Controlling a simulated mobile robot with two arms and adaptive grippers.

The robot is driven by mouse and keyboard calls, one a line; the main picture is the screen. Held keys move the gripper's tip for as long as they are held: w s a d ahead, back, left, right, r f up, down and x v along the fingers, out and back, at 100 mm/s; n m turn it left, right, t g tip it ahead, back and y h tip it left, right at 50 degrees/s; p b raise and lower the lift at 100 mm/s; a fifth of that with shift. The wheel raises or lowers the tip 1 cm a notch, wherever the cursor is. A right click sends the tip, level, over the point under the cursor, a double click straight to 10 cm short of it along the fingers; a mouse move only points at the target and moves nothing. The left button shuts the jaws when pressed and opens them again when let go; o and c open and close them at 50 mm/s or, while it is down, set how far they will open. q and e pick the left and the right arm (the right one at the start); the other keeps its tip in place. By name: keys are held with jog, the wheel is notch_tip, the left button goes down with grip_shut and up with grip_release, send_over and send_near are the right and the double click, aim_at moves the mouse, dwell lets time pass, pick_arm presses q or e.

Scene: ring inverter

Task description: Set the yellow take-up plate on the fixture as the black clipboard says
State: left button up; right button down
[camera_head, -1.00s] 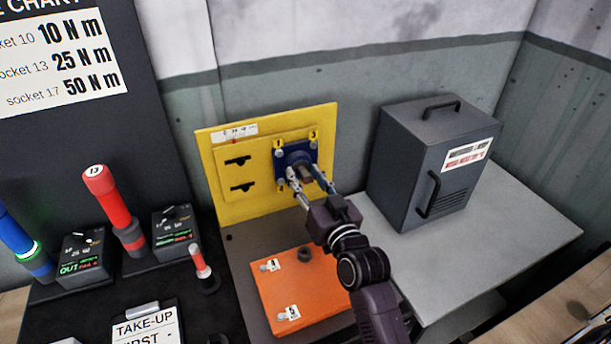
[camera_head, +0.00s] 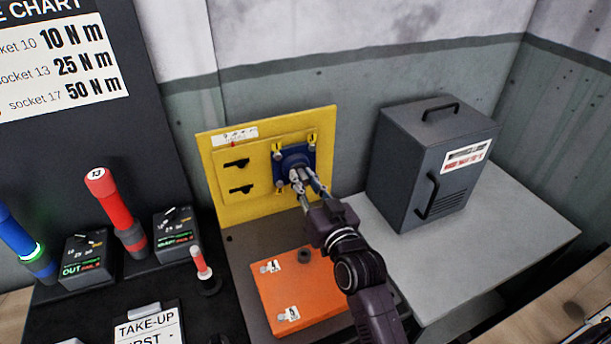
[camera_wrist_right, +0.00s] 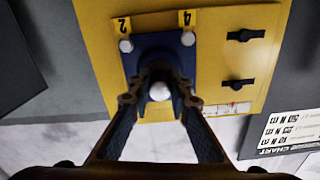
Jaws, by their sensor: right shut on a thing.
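The yellow take-up plate (camera_head: 258,160) is on the larger yellow fixture panel (camera_head: 326,120). It has two black slotted fittings (camera_head: 237,163), with a white scale strip (camera_head: 238,135) and red mark above. A blue block (camera_head: 291,155) sits at its right end, with bolts beside tags 2 (camera_wrist_right: 122,25) and 4 (camera_wrist_right: 187,17). My right gripper (camera_head: 304,177) is shut on a silvery round part (camera_wrist_right: 159,91) at the blue block's middle. The black clipboard (camera_head: 146,329) reads "TAKE-UP FIRST"; its lower text is cut off. My left gripper is not in view.
An orange tray (camera_head: 315,310) with tags 4 and 5 lies below the panel. A dark grey cabinet (camera_head: 425,165) stands right on a grey table (camera_head: 520,235). Red (camera_head: 115,205) and blue (camera_head: 20,240) tools stand left, beside small displays. A torque chart (camera_head: 60,70) hangs behind them.

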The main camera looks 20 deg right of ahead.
jog(key=c, duration=1.8)
grip_release()
jog(key=shift+a, duration=0.1)
jog(key=shift+s, duration=0.1)
jog(key=s, duration=1.2)
jog(key=shift+d, duration=0.2)
